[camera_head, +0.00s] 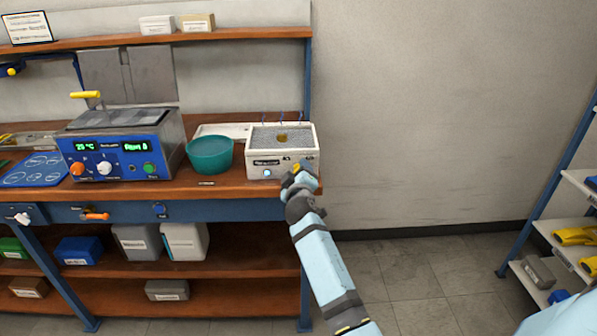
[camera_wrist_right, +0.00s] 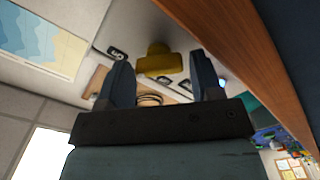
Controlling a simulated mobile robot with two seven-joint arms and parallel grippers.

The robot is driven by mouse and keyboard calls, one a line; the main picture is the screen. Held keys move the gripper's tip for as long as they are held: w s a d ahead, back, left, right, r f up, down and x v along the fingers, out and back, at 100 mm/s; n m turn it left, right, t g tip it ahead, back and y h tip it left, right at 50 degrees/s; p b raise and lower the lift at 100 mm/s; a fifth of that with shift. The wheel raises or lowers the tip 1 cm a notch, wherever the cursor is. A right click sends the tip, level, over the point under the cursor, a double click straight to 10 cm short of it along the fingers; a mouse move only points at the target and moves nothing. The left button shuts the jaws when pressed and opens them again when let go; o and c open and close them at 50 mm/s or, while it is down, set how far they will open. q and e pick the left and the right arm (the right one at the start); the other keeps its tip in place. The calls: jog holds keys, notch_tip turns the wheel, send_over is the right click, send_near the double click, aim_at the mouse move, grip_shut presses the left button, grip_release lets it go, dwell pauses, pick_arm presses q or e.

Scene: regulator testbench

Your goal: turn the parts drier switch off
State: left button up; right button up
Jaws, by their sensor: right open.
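The parts drier (camera_head: 262,171) is a white box with a grey grainy top at the right end of the bench. A small blue light (camera_head: 267,173) shows on its front. Its yellow switch (camera_head: 296,167) is at the front's right side, partly hidden by my right gripper (camera_head: 298,177). In the right wrist view the yellow switch (camera_wrist_right: 156,60) lies ahead of and between the two dark fingers of the right gripper (camera_wrist_right: 163,72). The fingers are open; contact with the switch cannot be told. My left gripper is not in view.
A teal bowl (camera_head: 209,155) stands left of the drier. A blue-fronted heated unit (camera_head: 118,150) with knobs is further left. The bench edge (camera_head: 220,188) runs just below the drier. Open floor (camera_head: 430,270) lies right of the bench, before a shelf (camera_head: 565,245) with yellow items.

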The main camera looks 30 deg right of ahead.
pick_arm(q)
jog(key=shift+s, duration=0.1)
pick_arm(e)
jog(key=shift+r, duration=0.1)
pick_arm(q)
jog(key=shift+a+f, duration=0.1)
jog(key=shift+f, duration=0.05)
pick_arm(e)
jog(key=shift+s+a, duration=0.1)
jog(key=c, duration=0.6)
